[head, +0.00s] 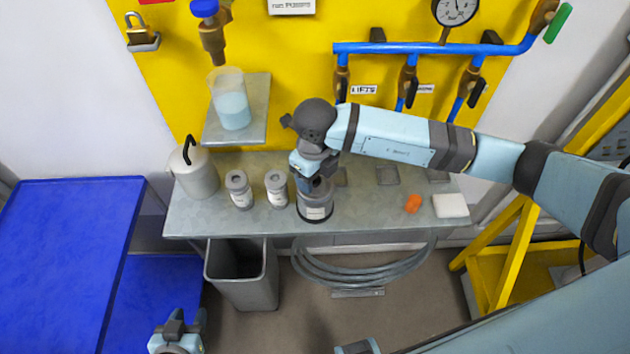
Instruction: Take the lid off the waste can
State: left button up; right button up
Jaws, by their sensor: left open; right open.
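The waste can is most likely the pale grey can (196,178) at the left end of the bench. Its lid (183,157) is on it and carries an upright black loop handle (188,148). My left gripper (180,325) is low at the bottom left of the head view, open, well in front of the bench and away from the can.
Two small lidded jars (239,190) stand between the can and the pot on the grey bench (350,218). A beaker of blue liquid (230,100) sits on a raised shelf (262,110). An open grey bin (245,290) stands below. A blue surface (70,250) lies left.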

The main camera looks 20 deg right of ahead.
jog(key=shift+f, duration=0.35)
jog(key=c, duration=1)
jog(key=shift+r, duration=0.1)
